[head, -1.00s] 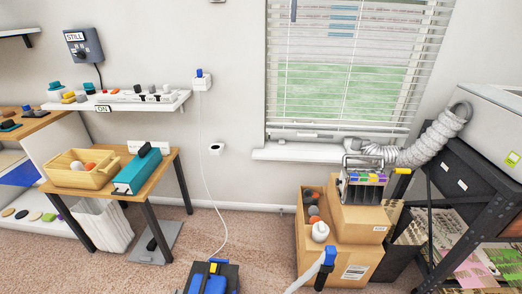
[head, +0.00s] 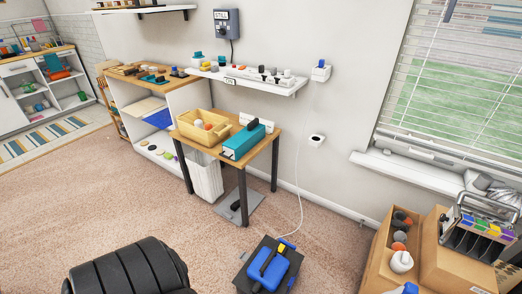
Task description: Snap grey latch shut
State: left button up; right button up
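I cannot pick out a grey latch for certain in the head view. A teal case (head: 241,143) with a black handle lies on a small wooden table (head: 213,152). A blue-and-black device (head: 268,270) with a yellow part sits on the carpet at the bottom centre. A dark grey box (head: 226,25) with a dial and a label hangs on the wall. Neither of my grippers shows in the view.
A wooden tray (head: 187,124) shares the small table. A white cord runs down to the floor device. Cardboard boxes (head: 450,254) stand at the right. A black ribbed object (head: 128,270) fills the bottom left. Carpet at left centre is clear.

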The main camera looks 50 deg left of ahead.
aim_at(244, 256)
jog(key=k+j+z, duration=0.2)
jog(key=j, duration=0.2)
jog(key=j+z, duration=0.2)
jog(key=j, duration=0.25)
jog(key=k+j+z, duration=0.2)
jog(key=j, duration=0.2)
jog(key=k+j+z, duration=0.2)
jog(key=j, duration=0.15)
jog(key=k+j+z, duration=0.15)
jog(key=j, duration=0.2)
jog(key=k+j, duration=0.25)
jog(key=j, duration=0.2)
jog(key=k+j, duration=0.25)
jog(key=j, duration=0.2)
jog(key=k+j+z, duration=0.1)
jog(key=k+j, duration=0.15)
jog(key=j, duration=0.2)
jog(key=k+j, duration=0.25)
jog(key=j, duration=0.2)
jog(key=k+j, duration=0.25)
jog(key=j, duration=0.2)
